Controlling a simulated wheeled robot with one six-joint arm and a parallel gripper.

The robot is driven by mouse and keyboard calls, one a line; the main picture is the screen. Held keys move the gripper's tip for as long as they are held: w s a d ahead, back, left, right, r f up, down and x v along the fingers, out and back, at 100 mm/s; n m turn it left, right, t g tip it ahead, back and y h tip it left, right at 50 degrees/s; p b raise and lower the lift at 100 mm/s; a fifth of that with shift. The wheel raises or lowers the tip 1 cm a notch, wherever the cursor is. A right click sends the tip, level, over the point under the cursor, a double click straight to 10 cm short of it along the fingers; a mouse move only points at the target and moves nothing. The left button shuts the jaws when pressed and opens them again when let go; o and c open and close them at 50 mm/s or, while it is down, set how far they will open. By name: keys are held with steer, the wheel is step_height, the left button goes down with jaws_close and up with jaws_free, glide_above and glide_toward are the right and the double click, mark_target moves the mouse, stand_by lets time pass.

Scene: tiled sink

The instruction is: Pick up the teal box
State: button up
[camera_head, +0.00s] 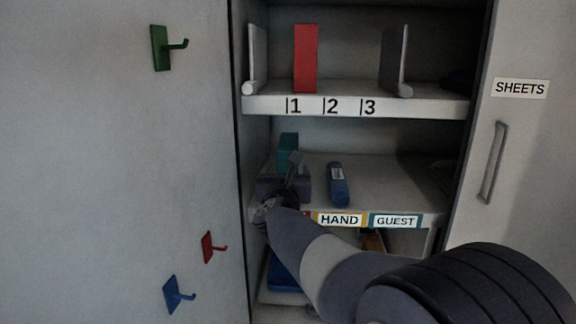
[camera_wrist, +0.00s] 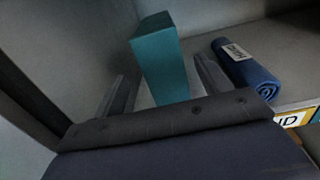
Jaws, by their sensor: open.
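The teal box (camera_head: 288,147) stands upright on the middle shelf of the cabinet, toward its left side. In the head view its lower part is hidden behind my gripper. In the wrist view the teal box (camera_wrist: 163,62) shows ahead, between my two fingers and beyond their tips in part. My gripper (camera_wrist: 163,82) is open, with one finger on each side of the box. I see no contact between fingers and box. In the head view my gripper (camera_head: 288,170) is at the front left of the middle shelf.
A rolled blue towel (camera_head: 339,186) lies on the same shelf, right of my gripper; it also shows in the wrist view (camera_wrist: 246,68). A red box (camera_head: 305,60) stands on the upper shelf (camera_head: 430,106). The cabinet's left side wall is close to my gripper.

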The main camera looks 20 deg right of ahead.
mark_target(286, 169)
steer(key=x, duration=0.3)
steer(key=shift+f+p+x, duration=0.2)
steer(key=shift+p+x, duration=0.4)
steer(key=shift+x, duration=0.75)
steer(key=shift+f+p+x, duration=0.2)
steer(key=shift+p+x, duration=0.35)
steer(key=shift+x, duration=0.8)
steer(key=shift+s+d, duration=0.1)
steer(key=shift+d, duration=0.05)
steer(key=c, duration=1.2)
steer(key=shift+c, duration=0.5)
steer(key=shift+r, duration=0.15)
